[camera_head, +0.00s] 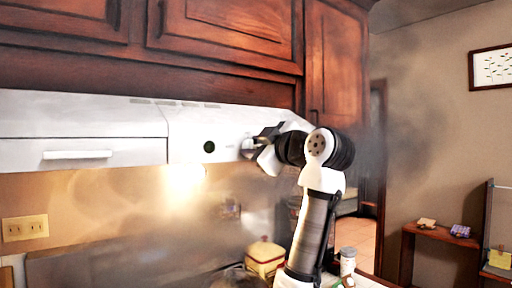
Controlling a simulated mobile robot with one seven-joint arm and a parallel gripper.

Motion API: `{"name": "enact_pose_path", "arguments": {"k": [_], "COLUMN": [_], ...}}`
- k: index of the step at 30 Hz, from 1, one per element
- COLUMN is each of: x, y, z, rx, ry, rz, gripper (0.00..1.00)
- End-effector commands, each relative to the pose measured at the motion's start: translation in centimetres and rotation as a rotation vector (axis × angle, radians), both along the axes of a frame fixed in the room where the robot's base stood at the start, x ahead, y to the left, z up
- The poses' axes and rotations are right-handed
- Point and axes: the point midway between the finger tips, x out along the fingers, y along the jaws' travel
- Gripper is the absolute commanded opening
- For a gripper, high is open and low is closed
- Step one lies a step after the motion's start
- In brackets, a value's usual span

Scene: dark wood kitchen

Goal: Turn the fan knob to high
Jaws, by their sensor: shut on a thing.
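The white range hood (90,117) runs under the dark wood cabinets from the left edge to the middle of the camera_head view. My gripper (250,146) is at the right part of the hood front, to the right of the dark round spot. Its fingers are shut on a small light-coloured knob (246,154), which they partly cover. I cannot read any markings or tell the knob's setting.
Dark wood cabinets (230,40) hang directly above the hood. A lit area and grey smoke lie below it. A yellowish container (265,256) and a small jar (347,262) stand low near my arm. A shelf (440,238) is at the right.

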Motion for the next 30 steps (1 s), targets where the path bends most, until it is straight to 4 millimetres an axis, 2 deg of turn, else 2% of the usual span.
{"name": "enact_pose_path", "arguments": {"k": [8, 14, 30], "x": [-0.03, -0.02, -0.02], "y": [0.01, -0.02, -0.02], "z": [-0.01, -0.01, 0.03], "rx": [0.025, 0.106, 0.503], "ry": [0.019, 0.078, 0.367], "rz": [0.001, 0.001, 0.001], "gripper": [0.07, 0.07, 0.07]}}
